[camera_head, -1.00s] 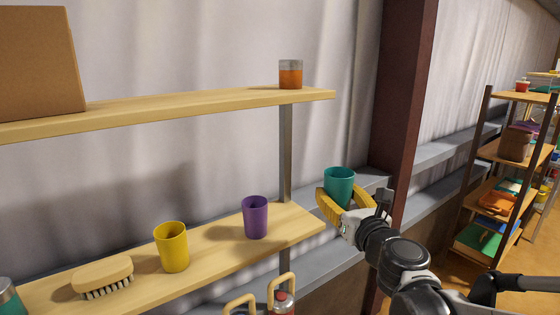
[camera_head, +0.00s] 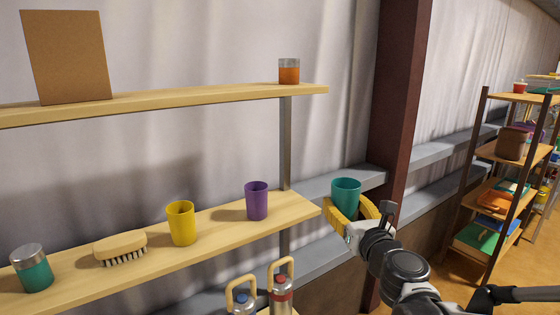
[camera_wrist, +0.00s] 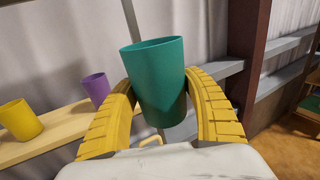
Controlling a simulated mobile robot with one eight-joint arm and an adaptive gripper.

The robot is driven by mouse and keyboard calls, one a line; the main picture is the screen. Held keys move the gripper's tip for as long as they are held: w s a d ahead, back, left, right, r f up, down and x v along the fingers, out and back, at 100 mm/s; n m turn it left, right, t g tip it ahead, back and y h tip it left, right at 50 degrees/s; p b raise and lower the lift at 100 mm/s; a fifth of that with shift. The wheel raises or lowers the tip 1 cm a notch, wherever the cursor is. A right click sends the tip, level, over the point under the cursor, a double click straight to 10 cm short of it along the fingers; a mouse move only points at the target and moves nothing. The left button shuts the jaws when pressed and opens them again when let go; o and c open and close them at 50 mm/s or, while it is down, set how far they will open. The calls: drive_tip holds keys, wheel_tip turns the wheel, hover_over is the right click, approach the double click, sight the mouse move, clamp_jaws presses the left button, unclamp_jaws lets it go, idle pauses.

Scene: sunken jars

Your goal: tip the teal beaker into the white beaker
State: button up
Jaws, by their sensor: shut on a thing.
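The teal beaker (camera_head: 346,194) is held upright in my gripper (camera_head: 352,216), off the right end of the lower shelf. The wrist view shows the beaker (camera_wrist: 157,85) between the two yellow fingers of my gripper (camera_wrist: 160,105), which touch its sides. Its inside is hidden, so I cannot tell what it holds. No white beaker shows in either view.
The lower shelf (camera_head: 215,236) carries a purple beaker (camera_head: 256,201), a yellow beaker (camera_head: 181,223), a brush (camera_head: 120,248) and a teal jar (camera_head: 32,268). An orange jar (camera_head: 289,71) and a brown board (camera_head: 68,57) stand on the upper shelf. Flasks (camera_head: 281,290) stand below. A dark red post (camera_head: 399,100) rises behind my gripper.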

drive_tip(key=w+d+f+m+h+b, duration=0.1)
drive_tip(key=f+b, duration=0.3)
drive_tip(key=f, duration=0.6)
drive_tip(key=w+d+f+m+h+b, duration=0.1)
drive_tip(key=f+b, duration=0.3)
drive_tip(key=f, duration=0.6)
drive_tip(key=shift+w+d+f+h, duration=0.15)
drive_tip(key=shift+w+d+h, duration=0.4)
drive_tip(key=shift+d, duration=0.3)
drive_tip(key=shift+a, duration=0.15)
